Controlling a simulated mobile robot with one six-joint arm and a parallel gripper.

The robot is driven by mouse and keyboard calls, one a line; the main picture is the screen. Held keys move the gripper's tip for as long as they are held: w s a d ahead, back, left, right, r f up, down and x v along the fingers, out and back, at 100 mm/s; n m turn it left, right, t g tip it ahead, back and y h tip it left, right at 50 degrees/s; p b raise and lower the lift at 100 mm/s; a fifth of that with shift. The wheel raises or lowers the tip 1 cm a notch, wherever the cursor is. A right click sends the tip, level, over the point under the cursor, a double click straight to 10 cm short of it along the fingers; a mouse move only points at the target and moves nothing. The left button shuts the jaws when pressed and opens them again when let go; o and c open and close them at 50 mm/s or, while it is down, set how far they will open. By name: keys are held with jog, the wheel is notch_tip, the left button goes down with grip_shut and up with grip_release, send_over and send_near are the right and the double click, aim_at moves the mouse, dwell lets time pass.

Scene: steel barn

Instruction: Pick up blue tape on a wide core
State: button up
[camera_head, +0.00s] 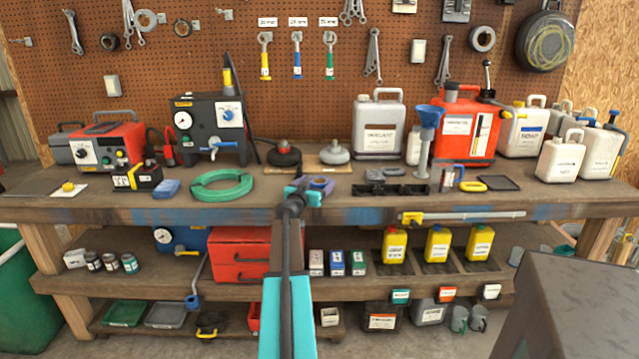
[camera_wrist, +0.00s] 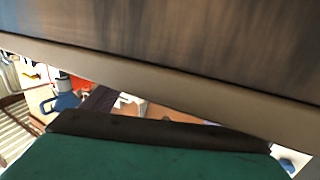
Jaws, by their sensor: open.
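A small blue-purple ring that looks like the tape roll (camera_head: 320,182) lies on the bench top near its front edge, at the middle of the head view. My gripper (camera_head: 303,190) is open at the front edge of the bench, right beside the ring and partly overlapping it in the picture. I cannot tell whether they touch or whether the ring is between the fingers. The ring's core is too small to make out. In the wrist view I cannot make out the ring.
A green ring (camera_head: 222,186) and a blue block (camera_head: 166,189) lie to the left. Black trays (camera_head: 390,191) and a blue funnel (camera_head: 428,117) stand to the right, the funnel also showing in the wrist view (camera_wrist: 66,101). A wooden surface (camera_wrist: 200,45) fills the wrist view's top.

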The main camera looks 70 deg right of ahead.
dwell(0.6)
jog(key=c, duration=1.1)
jog(key=shift+c, duration=0.2)
notch_tip(320, 180, up, 28)
dwell(0.5)
